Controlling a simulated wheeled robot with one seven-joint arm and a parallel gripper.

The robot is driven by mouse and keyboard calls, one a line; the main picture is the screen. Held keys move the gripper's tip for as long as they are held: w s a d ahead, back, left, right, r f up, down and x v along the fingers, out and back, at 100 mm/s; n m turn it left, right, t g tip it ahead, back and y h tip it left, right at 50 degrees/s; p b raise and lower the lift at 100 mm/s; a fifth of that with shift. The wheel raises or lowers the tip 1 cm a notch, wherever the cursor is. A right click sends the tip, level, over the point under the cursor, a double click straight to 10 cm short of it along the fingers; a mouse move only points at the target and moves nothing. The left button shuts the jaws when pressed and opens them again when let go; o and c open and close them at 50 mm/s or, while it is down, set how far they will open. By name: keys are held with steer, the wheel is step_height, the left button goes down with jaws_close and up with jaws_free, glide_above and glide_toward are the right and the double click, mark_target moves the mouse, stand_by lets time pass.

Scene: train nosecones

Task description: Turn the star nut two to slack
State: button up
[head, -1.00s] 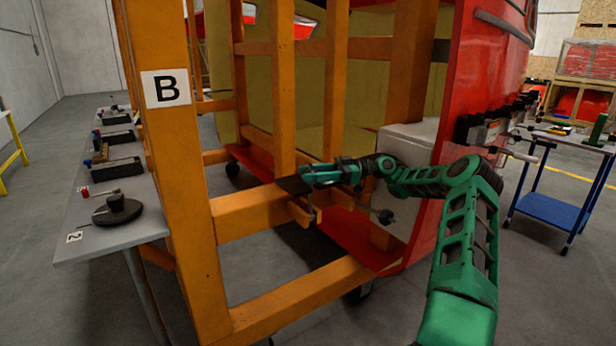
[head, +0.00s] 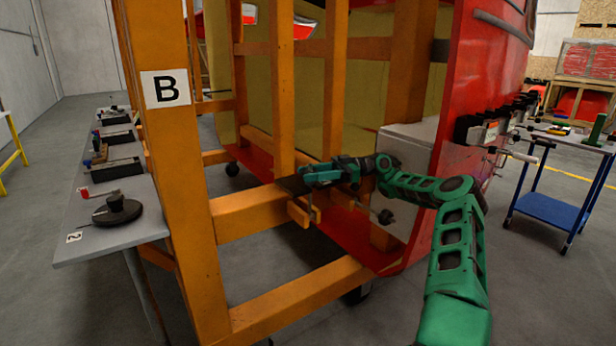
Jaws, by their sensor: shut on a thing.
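My gripper (head: 304,179) is at the orange frame's beam, over a dark plate (head: 290,186) on its top. It is shut on a small part there, which looks to be a star nut. The jaws hide that part almost wholly, and I cannot make out its number or how far it is turned. A dark knob (head: 385,217) on a thin rod sticks out below and to the right of the gripper, apart from it.
The orange frame (head: 185,200) with a B sign stands close in front, with wooden blocks (head: 301,212) under the gripper. A red shell (head: 475,110) rises on the right. A grey bench (head: 110,240) stands left, a blue cart (head: 550,208) right. Floor between shell and cart is clear.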

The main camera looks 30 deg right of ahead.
steer(key=o, duration=1)
steer(key=shift+w+d, duration=0.2)
steer(key=shift+o, duration=0.2)
steer(key=shift+a, duration=0.1)
steer(key=shift+s, duration=0.1)
steer(key=shift+v, duration=5.45)
